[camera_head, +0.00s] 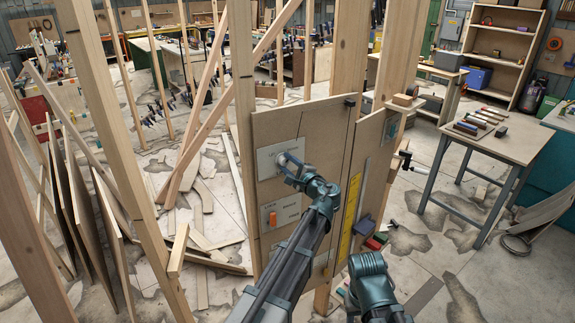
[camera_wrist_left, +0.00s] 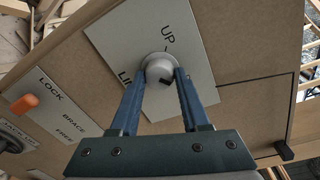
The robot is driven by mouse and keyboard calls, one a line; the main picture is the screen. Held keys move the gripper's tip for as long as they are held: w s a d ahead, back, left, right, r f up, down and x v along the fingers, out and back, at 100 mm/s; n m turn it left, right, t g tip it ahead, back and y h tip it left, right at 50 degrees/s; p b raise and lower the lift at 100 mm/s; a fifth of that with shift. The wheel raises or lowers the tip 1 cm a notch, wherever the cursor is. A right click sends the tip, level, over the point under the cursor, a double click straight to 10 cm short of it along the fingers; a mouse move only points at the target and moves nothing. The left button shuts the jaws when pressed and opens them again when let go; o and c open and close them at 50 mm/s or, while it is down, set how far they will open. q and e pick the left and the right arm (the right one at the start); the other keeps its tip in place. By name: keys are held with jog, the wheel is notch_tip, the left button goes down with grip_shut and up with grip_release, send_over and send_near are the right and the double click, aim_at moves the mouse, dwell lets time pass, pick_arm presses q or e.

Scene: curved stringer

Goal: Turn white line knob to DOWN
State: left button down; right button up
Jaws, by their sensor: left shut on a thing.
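The white line knob (camera_wrist_left: 158,66) is a round pale knob on a light label plate (camera_wrist_left: 190,50). The plate also shows in the head view (camera_head: 268,160), fixed to an upright brown board. "UP" is printed beside the knob in the left wrist view; another word is partly hidden by a finger. A dark mark shows on the knob's near side. My left gripper (camera_wrist_left: 160,75) has its two blue fingers closed on either side of the knob. In the head view my left gripper (camera_head: 290,165) reaches the plate. My right gripper is not visible; only part of that arm shows.
Below the knob plate, an orange switch (camera_head: 272,218) sits on a plate reading "LOCK" and "BRACE". A yellow strip (camera_head: 349,215) runs down the board's right side. Wooden posts (camera_head: 245,120) stand close around the board. A workbench (camera_head: 500,140) stands at the right.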

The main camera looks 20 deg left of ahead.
pick_arm(q)
jog(key=shift+f, duration=0.1)
dwell(0.3)
jog(key=shift+c, duration=1.9)
grip_release()
jog(key=shift+s+d, duration=0.1)
jog(key=shift+s, duration=0.05)
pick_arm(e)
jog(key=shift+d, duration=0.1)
